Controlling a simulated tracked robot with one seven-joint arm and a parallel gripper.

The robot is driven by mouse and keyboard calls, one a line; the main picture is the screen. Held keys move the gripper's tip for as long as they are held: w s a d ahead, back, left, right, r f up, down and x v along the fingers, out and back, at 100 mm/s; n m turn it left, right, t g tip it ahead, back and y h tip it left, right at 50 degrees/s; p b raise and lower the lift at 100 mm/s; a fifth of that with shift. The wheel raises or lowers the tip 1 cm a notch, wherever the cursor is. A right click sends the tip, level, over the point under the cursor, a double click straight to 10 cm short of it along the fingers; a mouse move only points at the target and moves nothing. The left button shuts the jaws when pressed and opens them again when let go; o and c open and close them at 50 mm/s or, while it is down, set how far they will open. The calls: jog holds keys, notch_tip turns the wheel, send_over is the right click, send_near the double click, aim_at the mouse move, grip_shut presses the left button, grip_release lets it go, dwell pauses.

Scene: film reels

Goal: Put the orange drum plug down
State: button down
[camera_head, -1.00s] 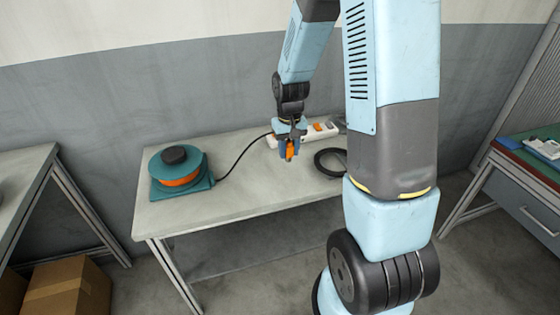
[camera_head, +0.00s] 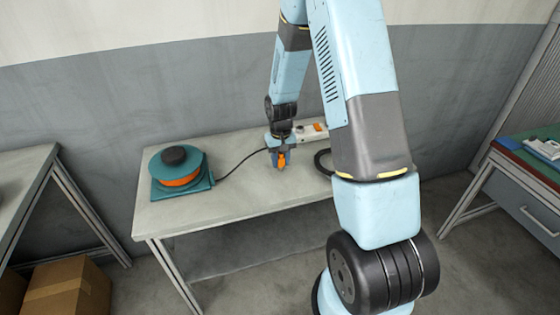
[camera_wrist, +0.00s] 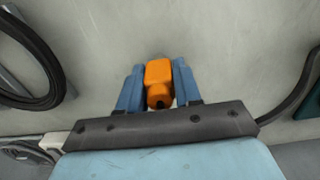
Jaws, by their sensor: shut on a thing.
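The orange drum plug (camera_head: 282,160) is between the fingers of my gripper (camera_head: 279,166), over the middle of the grey table. In the wrist view the plug (camera_wrist: 158,82) sits between the two blue fingers of my gripper (camera_wrist: 157,90), which are shut on it. I cannot tell whether the plug touches the table top. The teal cable drum (camera_head: 180,172) with an orange band and a black knob stands at the table's left end. A black cable (camera_head: 240,160) runs from it toward the back of the table.
A white power strip with an orange switch (camera_head: 314,130) lies at the back of the table (camera_head: 235,198). A black coil (camera_head: 322,160) lies right of my gripper, partly hidden by my arm. The table's front middle is clear. A cardboard box (camera_head: 68,288) stands at lower left.

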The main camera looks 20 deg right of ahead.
aim_at(281, 156)
jog(key=shift+f, duration=0.2)
jog(key=c, duration=0.8)
grip_release()
jog(key=shift+f, duration=0.1)
notch_tip(281, 156, up, 13)
jog(key=s+r+t, duration=0.1)
jog(key=s+r, duration=0.4)
jog(key=r, duration=0.3)
jog(key=s+r+t, duration=0.2)
jog(key=s+r, duration=0.4)
jog(key=r, duration=0.2)
jog(key=s+r+t, duration=0.1)
jog(key=s+r, duration=0.2)
jog(key=s, duration=0.2)
jog(key=s+r, duration=0.2)
jog(key=s, duration=0.4)
jog(key=s+r+t, duration=0.1)
jog(key=s+r, duration=0.2)
jog(key=s, duration=0.3)
jog(key=shift+s+r+t, duration=0.2)
jog(key=shift+r+t, duration=0.1)
jog(key=shift+r, duration=0.05)
